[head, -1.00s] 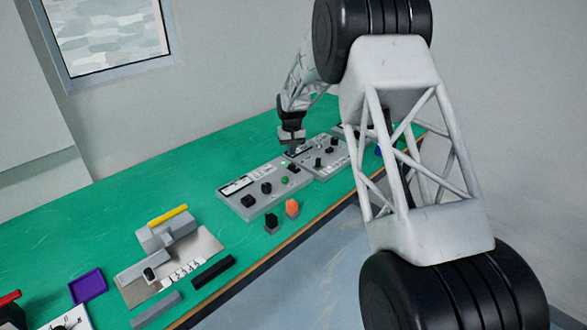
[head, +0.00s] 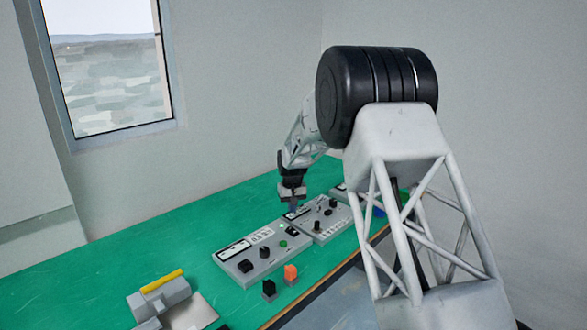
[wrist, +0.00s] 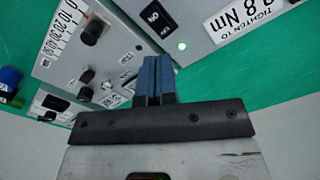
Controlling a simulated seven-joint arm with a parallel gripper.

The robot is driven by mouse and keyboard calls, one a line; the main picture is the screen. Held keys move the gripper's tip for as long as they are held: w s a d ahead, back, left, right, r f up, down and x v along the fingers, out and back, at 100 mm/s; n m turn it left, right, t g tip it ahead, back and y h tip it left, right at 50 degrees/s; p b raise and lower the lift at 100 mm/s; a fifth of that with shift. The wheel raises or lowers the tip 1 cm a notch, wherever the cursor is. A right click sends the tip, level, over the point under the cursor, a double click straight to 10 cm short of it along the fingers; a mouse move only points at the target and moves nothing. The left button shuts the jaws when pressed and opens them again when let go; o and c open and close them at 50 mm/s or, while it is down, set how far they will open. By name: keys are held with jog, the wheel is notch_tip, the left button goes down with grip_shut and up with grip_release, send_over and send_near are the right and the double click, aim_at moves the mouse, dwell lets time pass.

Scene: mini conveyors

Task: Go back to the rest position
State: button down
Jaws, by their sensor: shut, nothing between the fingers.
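My gripper (head: 292,207) hangs over the back of the green table, above the area where two grey control panels meet. In the wrist view its two blue fingers (wrist: 157,72) are pressed together with nothing between them. The fingertips appear apart from the panels, though the exact height is hard to judge. The nearer grey panel (head: 262,263) has black knobs, a lit green button and a display; in the wrist view it shows at the top right (wrist: 206,38). The second grey panel (head: 325,225) has black knobs and a printed scale; it fills the upper left of the wrist view (wrist: 112,52).
A black block (head: 269,288) and an orange-topped block (head: 291,273) stand before the nearer panel. A grey device with a yellow bar (head: 162,281) is at the lower left. The green table (head: 130,246) is clear behind these. A blue item (wrist: 10,80) shows in the wrist view.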

jog(key=s+d+r+m, duration=0.1)
jog(key=s+d+r, duration=0.3)
jog(key=s+r, duration=0.45)
jog(key=s+d+r+t, duration=0.1)
jog(key=s+d+r, duration=0.35)
jog(key=s, duration=0.65)
jog(key=s+d+r+m, duration=0.1)
jog(key=s+d+r, duration=0.3)
jog(key=s+r, duration=0.4)
jog(key=s+d+f, duration=0.1)
jog(key=s+d, duration=0.2)
jog(key=s, duration=1.4)
jog(key=s+d+f+m+t, duration=0.1)
jog(key=s+d, duration=0.2)
jog(key=s, duration=1.5)
jog(key=shift+d+f+t, duration=0.2)
jog(key=shift+d+t, duration=0.1)
jog(key=shift+d, duration=0.05)
jog(key=shift+w, duration=0.15)
